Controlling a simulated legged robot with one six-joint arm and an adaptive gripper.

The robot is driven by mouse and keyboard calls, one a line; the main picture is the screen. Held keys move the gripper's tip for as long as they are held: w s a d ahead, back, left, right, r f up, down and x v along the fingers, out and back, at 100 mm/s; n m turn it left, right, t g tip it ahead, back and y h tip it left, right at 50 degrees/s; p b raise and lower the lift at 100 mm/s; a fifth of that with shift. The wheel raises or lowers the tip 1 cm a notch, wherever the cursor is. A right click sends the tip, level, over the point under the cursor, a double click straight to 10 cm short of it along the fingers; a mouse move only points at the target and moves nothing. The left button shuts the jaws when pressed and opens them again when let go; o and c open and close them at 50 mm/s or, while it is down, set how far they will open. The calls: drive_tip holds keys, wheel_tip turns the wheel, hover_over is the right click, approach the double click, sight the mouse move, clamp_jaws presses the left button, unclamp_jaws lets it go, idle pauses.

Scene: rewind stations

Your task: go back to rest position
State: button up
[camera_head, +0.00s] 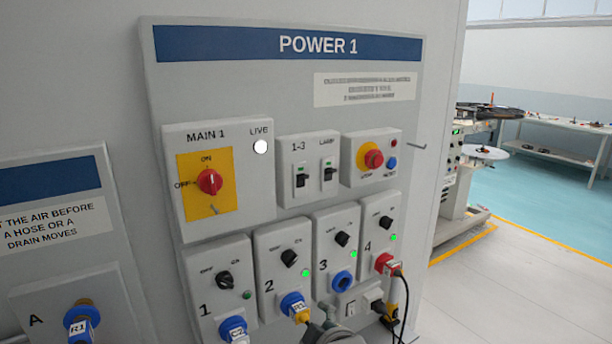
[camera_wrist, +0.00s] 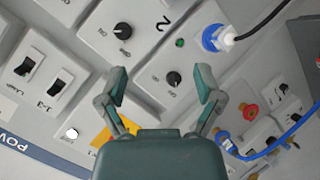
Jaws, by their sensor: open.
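My gripper (camera_wrist: 160,88) is open in the wrist view, with its two fingers spread and nothing between them. It faces the power panel, with a grey socket box and black knob (camera_wrist: 173,79) behind the gap. In the head view, part of my arm or gripper (camera_head: 328,334) shows at the bottom edge, in front of the lower sockets; the rest is cut off. The POWER 1 panel (camera_head: 225,90) fills the middle of the head view. Its red MAIN 1 knob (camera_head: 209,182) sits on a yellow plate, with a white LIVE lamp beside it.
Blue plug 2 (camera_head: 293,303) and red plug 4 (camera_head: 385,263) sit low on the panel, with cables below. A blue cable (camera_wrist: 272,148) hangs near my right finger in the wrist view. An air panel (camera_head: 62,228) stands left. Open floor (camera_head: 520,290) lies right.

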drive_tip(key=s+d+m+g+h, duration=0.4)
drive_tip(key=s+d+m+g, duration=0.2)
drive_tip(key=s+d+m, duration=0.8)
drive_tip(key=shift+s+r+g, duration=0.3)
drive_tip(key=shift+s+r, duration=0.1)
drive_tip(key=shift+s, duration=0.8)
